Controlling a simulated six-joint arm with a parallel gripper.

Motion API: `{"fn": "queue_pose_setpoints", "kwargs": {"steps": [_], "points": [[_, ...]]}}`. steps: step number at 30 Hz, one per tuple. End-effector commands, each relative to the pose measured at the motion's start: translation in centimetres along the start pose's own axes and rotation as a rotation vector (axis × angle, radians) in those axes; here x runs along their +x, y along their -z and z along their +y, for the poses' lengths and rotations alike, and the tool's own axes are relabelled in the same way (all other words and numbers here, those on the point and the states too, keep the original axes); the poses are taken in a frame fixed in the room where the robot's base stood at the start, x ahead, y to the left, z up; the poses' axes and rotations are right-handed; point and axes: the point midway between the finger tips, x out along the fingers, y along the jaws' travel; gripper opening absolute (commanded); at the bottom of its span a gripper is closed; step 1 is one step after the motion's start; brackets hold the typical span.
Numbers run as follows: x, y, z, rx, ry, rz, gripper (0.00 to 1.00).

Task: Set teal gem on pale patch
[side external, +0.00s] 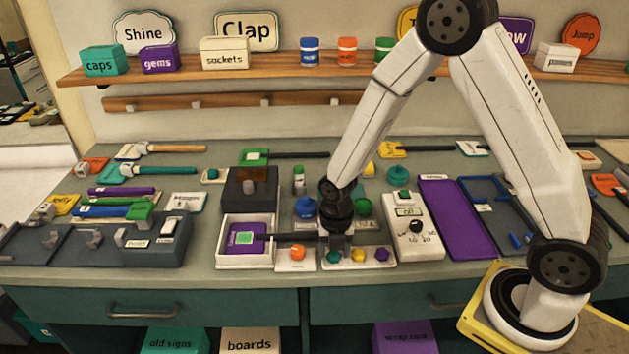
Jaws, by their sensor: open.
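The teal gem (334,257) sits at the left of a pale strip at the front of the bench, with a yellow gem (358,256) and a purple gem (381,254) to its right. My gripper (341,250) points down over the teal gem, its jaws open. The fingers partly overlap the gem's area, and I cannot tell whether they touch it.
An orange gem (297,252) on a pale plate stands between the tray and my gripper. A dark box (250,189) is behind the tray. A white control box (412,227) and a purple tray (456,220) lie to the right. Blue (305,207) and green (362,207) round items stand behind.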

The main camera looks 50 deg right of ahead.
Motion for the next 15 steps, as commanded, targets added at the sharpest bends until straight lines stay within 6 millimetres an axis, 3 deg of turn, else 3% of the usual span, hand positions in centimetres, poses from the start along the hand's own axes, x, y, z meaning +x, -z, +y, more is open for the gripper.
{"fn": "queue_pose_setpoints", "kwargs": {"steps": [3,7,8,15], "points": [[-0.01,0.0,0.0,0.0,0.0,0.0,0.56],[-0.02,0.0,0.0,0.0,0.0,0.0,0.14],[-0.02,0.0,0.0,0.0,0.0,0.0,0.09],[-0.22,-0.01,0.01,0.0,0.0,0.0,0.09]]}}
